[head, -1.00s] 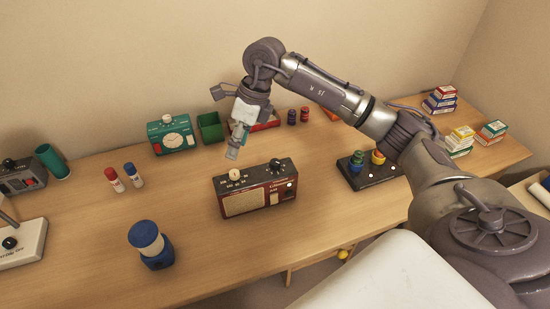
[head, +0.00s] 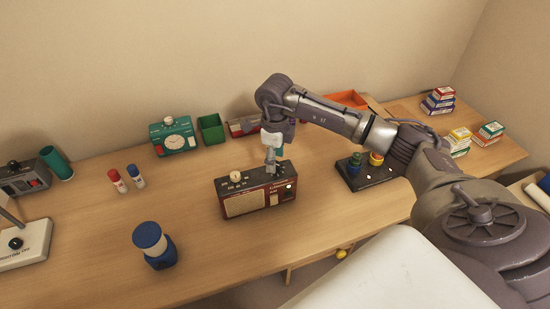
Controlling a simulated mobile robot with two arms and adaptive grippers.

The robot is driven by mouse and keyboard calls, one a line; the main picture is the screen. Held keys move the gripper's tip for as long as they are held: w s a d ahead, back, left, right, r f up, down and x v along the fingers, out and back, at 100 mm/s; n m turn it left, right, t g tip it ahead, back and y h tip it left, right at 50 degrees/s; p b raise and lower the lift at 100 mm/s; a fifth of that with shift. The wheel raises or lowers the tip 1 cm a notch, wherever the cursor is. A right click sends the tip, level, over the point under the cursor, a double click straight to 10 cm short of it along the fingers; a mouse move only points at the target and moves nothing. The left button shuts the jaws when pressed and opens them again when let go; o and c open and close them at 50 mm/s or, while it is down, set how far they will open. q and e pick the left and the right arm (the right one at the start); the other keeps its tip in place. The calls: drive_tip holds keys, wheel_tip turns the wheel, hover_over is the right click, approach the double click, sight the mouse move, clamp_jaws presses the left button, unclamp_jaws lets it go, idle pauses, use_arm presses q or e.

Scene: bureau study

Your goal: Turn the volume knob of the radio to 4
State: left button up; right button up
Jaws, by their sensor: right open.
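The radio (head: 243,205), dark red and black with a cream speaker grille, stands upright on the desk. A cream knob (head: 235,176) sits on the left of its top. The dark knob on the right of its top is mostly hidden behind my right gripper. My right gripper (head: 271,170) is open, pointing down at the right part of the radio's top. I cannot tell whether its fingers touch the dark knob. The labels are too small to read. My left gripper is out of view.
A blue-and-white object (head: 154,246) is at front left. A dark board with coloured stacks (head: 366,178) lies to the right. The desk in front of the radio is clear.

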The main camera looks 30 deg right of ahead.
drive_tip(key=shift+f, duration=0.8)
clamp_jaws()
